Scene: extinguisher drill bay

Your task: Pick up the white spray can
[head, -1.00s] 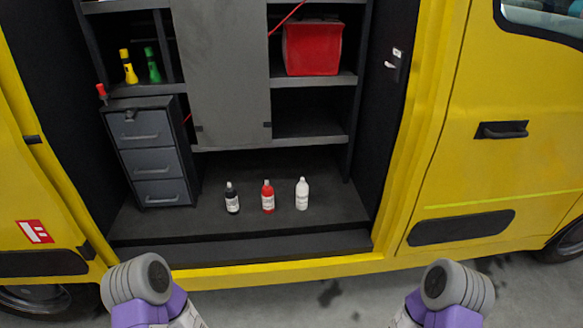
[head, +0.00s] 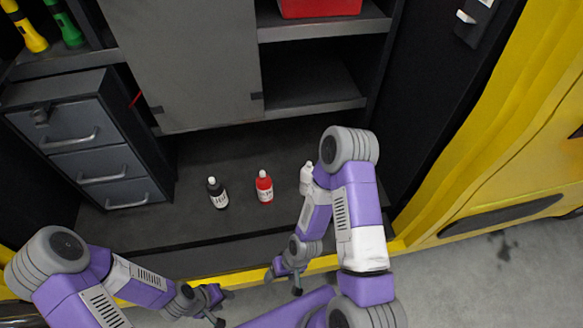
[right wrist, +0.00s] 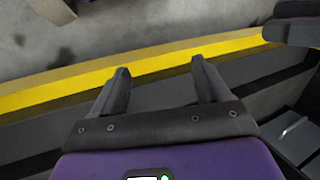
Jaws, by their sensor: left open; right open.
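The white spray can (head: 306,174) stands upright on the dark van floor, at the right end of a row of three. My right arm hides part of it in the head view. My right gripper (head: 283,284) is open and empty, below the can in the picture, over the yellow sill and apart from the can. My left gripper (head: 222,306) is open and empty at the lower left, outside the van's edge.
A red bottle (head: 264,187) and a black bottle (head: 217,193) stand left of the can. A grey drawer cabinet (head: 85,140) is at the left. A shelf (head: 315,105) overhangs behind. The yellow sill (head: 400,246) edges the van floor.

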